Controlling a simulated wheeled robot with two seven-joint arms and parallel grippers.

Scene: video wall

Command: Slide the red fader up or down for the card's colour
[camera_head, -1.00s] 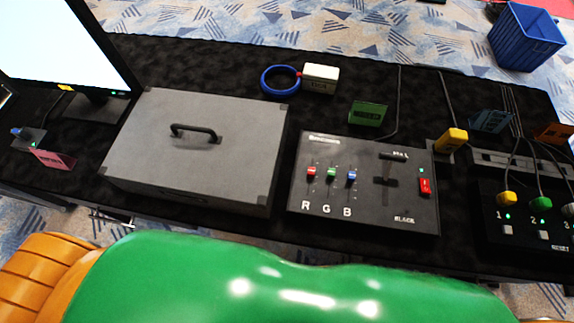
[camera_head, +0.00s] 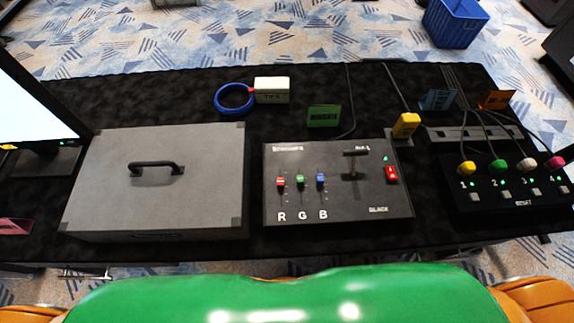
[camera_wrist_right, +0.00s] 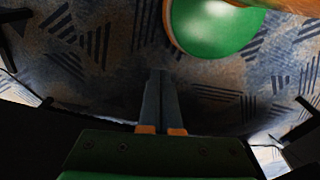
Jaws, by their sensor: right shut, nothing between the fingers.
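A black control box (camera_head: 338,205) stands on the black-covered table. Its red fader (camera_head: 281,183), labelled R, sits about midway in its slot, beside a green fader (camera_head: 300,181) and a blue fader (camera_head: 320,179). A green card (camera_head: 324,116) with dark lettering stands behind the box. A blue card (camera_head: 437,99) and an orange card (camera_head: 496,99) stand farther right, and a pink card (camera_head: 14,226) is at the left edge. My right gripper (camera_wrist_right: 159,77) is shut and empty, over the carpet in the right wrist view. My left gripper is out of view.
A grey case (camera_head: 155,200) with a handle lies left of the box. A numbered button box (camera_head: 505,190) with coloured plugs stands right. A yellow device (camera_head: 406,125), a blue cable coil (camera_head: 234,98) and a white box (camera_head: 272,90) lie behind. A screen (camera_head: 30,105) stands left.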

